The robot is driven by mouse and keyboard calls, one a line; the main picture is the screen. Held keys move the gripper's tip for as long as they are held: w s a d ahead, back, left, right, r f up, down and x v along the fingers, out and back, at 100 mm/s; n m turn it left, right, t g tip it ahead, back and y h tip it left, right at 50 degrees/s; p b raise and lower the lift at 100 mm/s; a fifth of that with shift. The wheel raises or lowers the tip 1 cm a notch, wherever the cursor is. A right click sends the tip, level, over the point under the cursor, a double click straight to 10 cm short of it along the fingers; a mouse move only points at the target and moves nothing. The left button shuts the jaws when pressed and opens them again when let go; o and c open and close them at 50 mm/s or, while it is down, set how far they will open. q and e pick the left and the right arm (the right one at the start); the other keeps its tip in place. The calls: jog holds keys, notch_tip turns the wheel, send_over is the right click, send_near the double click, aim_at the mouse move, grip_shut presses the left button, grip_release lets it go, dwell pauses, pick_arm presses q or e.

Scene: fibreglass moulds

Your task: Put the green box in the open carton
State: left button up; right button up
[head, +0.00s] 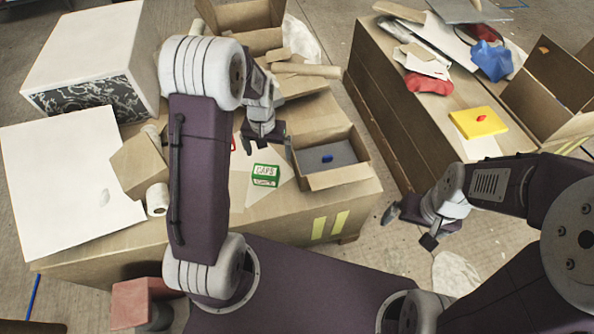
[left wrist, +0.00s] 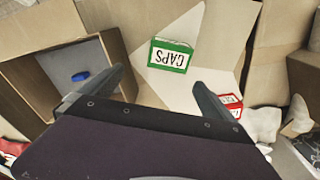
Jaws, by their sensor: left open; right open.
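My right gripper (head: 408,229) is open and empty over the floor between the benches.
A red box (left wrist: 230,103) sits near the green box, mostly hidden by my arm in the head view. Another open carton (head: 240,17) and a cardboard roll (head: 310,70) lie behind. A second bench at right holds a yellow item (head: 478,122) and another carton (head: 545,80).

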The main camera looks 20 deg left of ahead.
aim_at(265, 171)
pick_arm(q)
jog(key=f, duration=0.2)
jog(key=shift+s+a+f+g, duration=0.15)
jog(key=shift+s+f+g, duration=0.15)
jog(key=shift+f, duration=0.1)
jog(key=shift+s+a+f, duration=0.15)
jog(key=shift+s+a, duration=0.05)
notch_tip(265, 171, down, 4)
jog(key=shift+b, duration=0.9)
jog(key=f, duration=0.1)
jog(key=f+b, duration=0.1)
jog(key=f, duration=0.1)
jog(key=f+b, duration=0.1)
jog(key=f, duration=0.1)
jog(key=shift+s+a, duration=0.25)
jog(key=shift+a, duration=0.1)
jog(key=c, duration=1.6)
jog(key=shift+o, duration=0.2)
notch_tip(265, 171, up, 10)
jog(key=p, duration=0.3)
